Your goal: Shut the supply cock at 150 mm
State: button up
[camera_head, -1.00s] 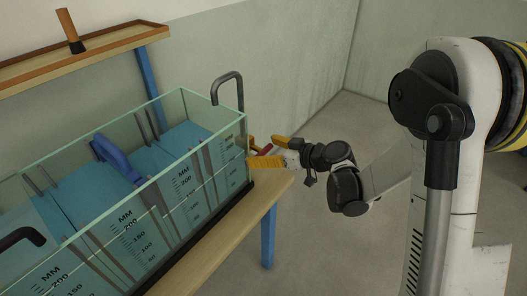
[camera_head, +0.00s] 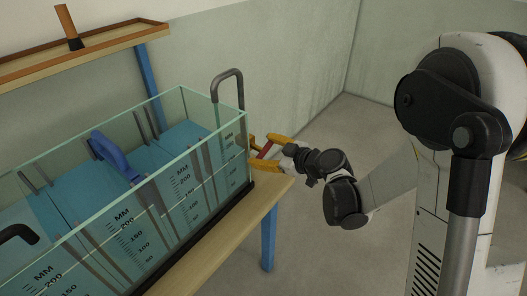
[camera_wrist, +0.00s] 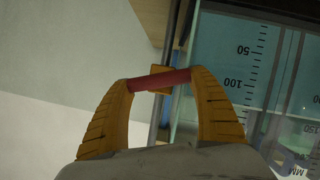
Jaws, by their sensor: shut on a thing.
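The supply cock has a red lever (camera_head: 265,149) on a brass-coloured body (camera_head: 252,142) at the right end wall of the glass flume (camera_head: 176,203). My gripper (camera_head: 266,150), with yellow fingers, is shut on the red lever. In the wrist view my gripper (camera_wrist: 159,80) has one fingertip at each end of the red lever (camera_wrist: 160,79), which lies nearly level in the picture. Blue-tinted water shows through the glass, with black millimetre scales (camera_wrist: 243,85) on the wall. The exact water level at the scales cannot be read.
A blue gate (camera_head: 114,157) spans the flume. A grey bent pipe (camera_head: 229,76) rises at its right end. The flume stands on a wooden bench (camera_head: 222,243) with blue legs. A wooden shelf (camera_head: 90,50) is behind. Open floor lies right of the bench.

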jog(key=o, duration=1.2)
jog(key=v, duration=1.2)
